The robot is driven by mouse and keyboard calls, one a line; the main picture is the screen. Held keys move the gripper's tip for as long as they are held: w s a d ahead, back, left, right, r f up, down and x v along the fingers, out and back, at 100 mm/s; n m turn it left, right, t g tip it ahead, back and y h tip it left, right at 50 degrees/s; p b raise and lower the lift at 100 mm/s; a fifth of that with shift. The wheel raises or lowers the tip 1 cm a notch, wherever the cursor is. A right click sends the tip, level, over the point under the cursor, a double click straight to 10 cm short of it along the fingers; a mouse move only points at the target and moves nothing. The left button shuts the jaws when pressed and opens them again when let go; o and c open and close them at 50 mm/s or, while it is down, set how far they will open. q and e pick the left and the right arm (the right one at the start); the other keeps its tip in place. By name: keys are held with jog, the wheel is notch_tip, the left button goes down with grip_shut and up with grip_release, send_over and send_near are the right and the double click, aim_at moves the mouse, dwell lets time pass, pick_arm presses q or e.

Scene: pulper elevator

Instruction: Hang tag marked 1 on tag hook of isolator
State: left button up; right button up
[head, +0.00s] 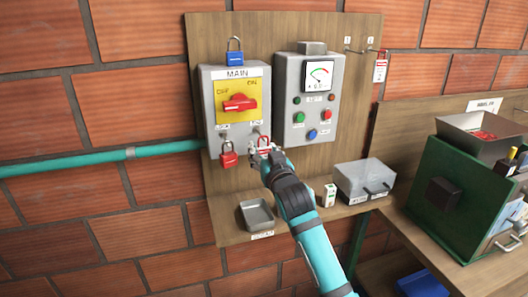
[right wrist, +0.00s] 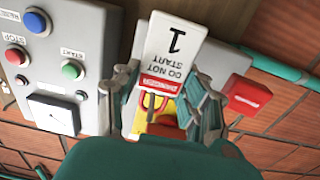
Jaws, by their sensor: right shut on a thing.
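The isolator (head: 209,98) is a grey box marked MAIN, with a yellow plate and a red rotary handle (head: 240,103). My right gripper (head: 266,150) is at its lower right edge, shut on the tag marked 1 (right wrist: 172,57). The tag is white with a red DANGER band and appears upside down in the right wrist view. In the head view only a little of the tag shows, in red and white at the fingers. The gripper largely hides the tag hook; I cannot tell whether the tag touches it. My left gripper is out of view.
A red padlock (head: 228,159) hangs at the isolator's lower left, and a blue padlock (head: 235,58) is on top. The control box (head: 309,103) stands close on the right. Another tag (head: 380,71) hangs on the far right hook. A tray (head: 256,215) lies on the shelf below.

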jog(key=o, duration=1.1)
jog(key=shift+s, duration=0.1)
